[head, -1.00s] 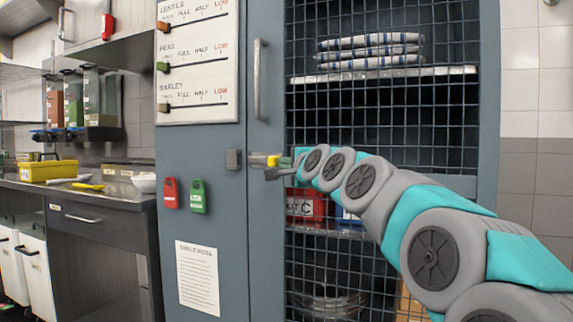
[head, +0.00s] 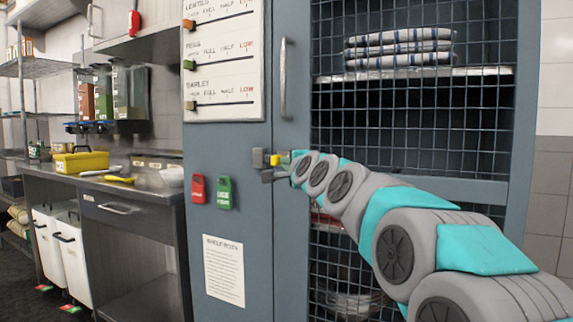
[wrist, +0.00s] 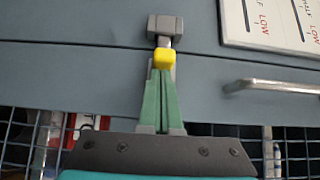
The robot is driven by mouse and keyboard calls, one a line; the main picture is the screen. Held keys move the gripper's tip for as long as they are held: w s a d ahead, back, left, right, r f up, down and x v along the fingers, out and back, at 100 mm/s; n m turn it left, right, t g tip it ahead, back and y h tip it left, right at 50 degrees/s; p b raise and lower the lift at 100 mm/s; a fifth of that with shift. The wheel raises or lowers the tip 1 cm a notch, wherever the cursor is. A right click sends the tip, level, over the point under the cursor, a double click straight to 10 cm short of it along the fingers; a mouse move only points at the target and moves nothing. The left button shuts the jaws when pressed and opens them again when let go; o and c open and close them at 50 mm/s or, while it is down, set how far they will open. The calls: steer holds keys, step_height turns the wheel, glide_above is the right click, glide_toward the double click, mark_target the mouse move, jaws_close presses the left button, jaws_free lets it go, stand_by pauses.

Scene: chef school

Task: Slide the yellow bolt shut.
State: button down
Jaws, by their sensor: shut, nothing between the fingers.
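The yellow bolt knob (head: 275,160) is on the grey-blue cabinet front, close to the right of a grey block (head: 259,158) on the solid panel. In the wrist view the yellow knob (wrist: 164,58) sits just below the grey block (wrist: 165,25), with a short grey rod showing between them. My gripper (head: 287,164) is shut and empty at the knob's right side. In the wrist view its green fingers (wrist: 160,84) are together and their tips meet or nearly meet the knob; I cannot tell whether they touch. My gripper and arm hide part of the bolt's mount.
A vertical door handle (head: 283,80) is above the bolt. Red (head: 198,189) and green (head: 224,193) tags hang lower left. The wire mesh door (head: 400,130) spans the right, with folded towels (head: 398,48) behind it. A steel counter (head: 130,183) stands left.

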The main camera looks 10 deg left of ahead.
steer(key=w+d+b+v, duration=0.1)
steer(key=d+v, duration=0.1)
steer(key=v, duration=1)
steer(key=shift+d+r+b, duration=0.2)
steer(key=shift+d+b, duration=0.15)
steer(key=shift+d, duration=0.1)
steer(key=shift+s+f, duration=0.1)
